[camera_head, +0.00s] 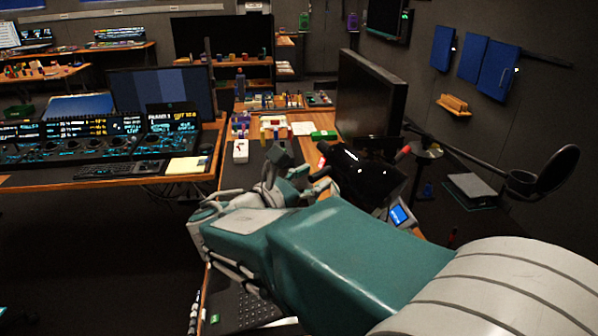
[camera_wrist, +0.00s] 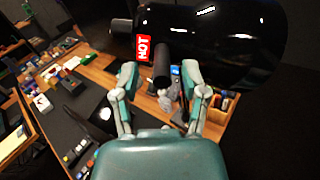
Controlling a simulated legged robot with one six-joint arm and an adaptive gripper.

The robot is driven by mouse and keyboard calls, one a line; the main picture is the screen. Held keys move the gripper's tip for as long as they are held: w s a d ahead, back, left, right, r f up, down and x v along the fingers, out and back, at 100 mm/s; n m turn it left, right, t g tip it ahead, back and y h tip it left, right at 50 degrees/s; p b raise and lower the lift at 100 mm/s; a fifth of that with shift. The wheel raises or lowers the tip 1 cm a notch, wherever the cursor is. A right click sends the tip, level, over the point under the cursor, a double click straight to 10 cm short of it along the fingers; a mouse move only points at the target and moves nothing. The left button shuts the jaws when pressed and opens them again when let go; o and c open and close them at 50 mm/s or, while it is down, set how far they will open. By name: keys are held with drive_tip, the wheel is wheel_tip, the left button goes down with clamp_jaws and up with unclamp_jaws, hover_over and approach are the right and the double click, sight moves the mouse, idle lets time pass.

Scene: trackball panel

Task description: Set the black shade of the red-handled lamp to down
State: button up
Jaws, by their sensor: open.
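The black lamp shade (camera_head: 368,176) is a glossy cylinder lying roughly sideways, just beyond my gripper in the head view. A small red piece (camera_head: 403,153) shows by its upper right side; I cannot tell if it is the lamp's red handle. In the wrist view the shade (camera_wrist: 225,45) fills the top, with a red HOT label (camera_wrist: 144,47). A short black stub (camera_wrist: 162,66) points down from it between my fingertips. My gripper (camera_wrist: 160,76) is open around the stub, with gaps on both sides. It also shows in the head view (camera_head: 299,172).
A dark monitor (camera_head: 370,98) stands behind the shade. A microphone arm with a round black filter (camera_head: 557,170) reaches out at the right. A white box (camera_head: 240,151) and a green box (camera_head: 323,136) lie on the desk beyond. A control console (camera_head: 90,140) stands at the left.

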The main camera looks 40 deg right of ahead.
sight(339, 167)
drive_tip(key=shift+d+f, duration=0.1)
drive_tip(key=shift+d, duration=1.35)
drive_tip(key=shift+a, duration=0.55)
clamp_jaws()
drive_tip(key=shift+d, duration=0.15)
drive_tip(key=shift+m, duration=0.7)
drive_tip(key=shift+s+r+m, duration=0.15)
drive_tip(key=shift+r+m, duration=0.1)
drive_tip(key=shift+m, duration=1.05)
drive_tip(key=shift+s+r+m, duration=0.15)
drive_tip(key=shift+r+m, duration=0.1)
drive_tip(key=shift+m, duration=1.05)
drive_tip(key=shift+s+r+m, duration=0.1)
drive_tip(key=shift+s+m, duration=0.1)
drive_tip(key=shift+m, duration=1)
drive_tip(key=shift+s+r+m, duration=0.1)
drive_tip(key=shift+s+m, duration=0.1)
drive_tip(key=shift+m, duration=1)
drive_tip(key=shift+s+d+m, duration=0.1)
drive_tip(key=shift+m, duration=0.4)
